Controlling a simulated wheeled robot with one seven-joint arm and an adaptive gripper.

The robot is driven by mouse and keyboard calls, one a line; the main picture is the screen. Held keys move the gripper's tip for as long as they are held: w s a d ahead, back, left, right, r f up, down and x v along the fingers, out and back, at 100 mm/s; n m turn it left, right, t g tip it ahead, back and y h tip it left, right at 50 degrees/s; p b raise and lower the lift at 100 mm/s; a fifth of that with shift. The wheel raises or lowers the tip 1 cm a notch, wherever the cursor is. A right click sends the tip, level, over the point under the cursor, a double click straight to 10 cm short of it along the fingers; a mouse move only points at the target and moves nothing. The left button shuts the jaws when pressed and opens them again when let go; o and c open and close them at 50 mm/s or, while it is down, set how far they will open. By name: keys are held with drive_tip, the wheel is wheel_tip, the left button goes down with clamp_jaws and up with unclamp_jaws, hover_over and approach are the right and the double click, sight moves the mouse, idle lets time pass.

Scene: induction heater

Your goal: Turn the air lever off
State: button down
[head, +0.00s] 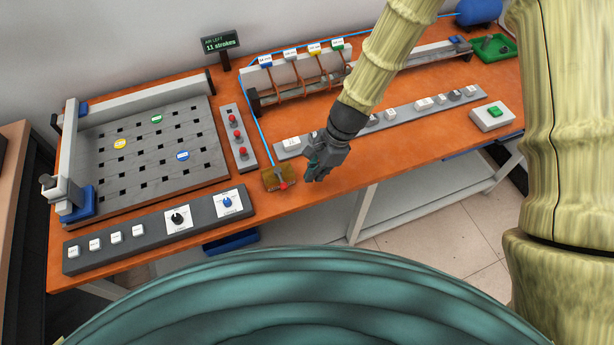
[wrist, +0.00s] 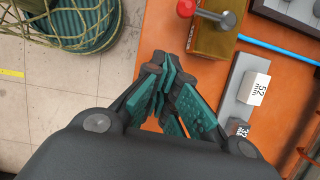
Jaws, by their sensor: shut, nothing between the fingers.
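The air lever is a silver rod with a red ball knob (head: 283,185) on a small brass-coloured valve block (head: 270,178) near the table's front edge. In the wrist view the red knob (wrist: 186,8) is at the top, with the rod (wrist: 215,17) running right from it across the block (wrist: 212,42). A blue air tube meets the block. My gripper (head: 314,174) is just right of the block in the head view, pointing down, apart from the knob. In the wrist view its teal-padded fingers (wrist: 163,68) are together and empty, below the knob.
A panel with red buttons (head: 238,137) stands behind the valve block. A slotted board (head: 150,150) and a dial panel (head: 160,228) are left. A display (head: 220,43) reads 11 strokes of air left.

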drive_tip(key=s+b+v, duration=0.1)
drive_tip(key=b+v, duration=0.1)
drive_tip(key=v, duration=0.6)
drive_tip(key=shift+w+r, duration=0.35)
drive_tip(key=shift+d, duration=0.1)
idle(0.3)
drive_tip(key=s+d+f+n+h+b, duration=0.1)
drive_tip(key=s+d+f+n, duration=0.15)
drive_tip(key=f, duration=0.35)
drive_tip(key=s+d+f+n+h+b, duration=0.1)
drive_tip(key=s+d+f, duration=0.3)
drive_tip(key=f, duration=0.2)
drive_tip(key=s+d+f+n+h, duration=0.1)
drive_tip(key=s+d+f+n, duration=0.1)
drive_tip(key=s+d+f, duration=0.3)
drive_tip(key=s+d+f+n+b, duration=0.1)
drive_tip(key=s+d+f+n, duration=0.1)
drive_tip(key=s+f, duration=0.2)
drive_tip(key=s+d+f+n, duration=0.2)
drive_tip(key=s+f+n, duration=0.1)
drive_tip(key=s+f, duration=0.2)
drive_tip(key=s+d+f+n+t+b, duration=0.1)
drive_tip(key=s+d+f+n, duration=0.1)
drive_tip(key=s+f+n, duration=0.1)
drive_tip(key=shift+s+f+h+b, duration=0.35)
drive_tip(key=shift+s+f, duration=0.45)
drive_tip(key=shift+s, duration=0.5)
drive_tip(key=shift+n, duration=0.25)
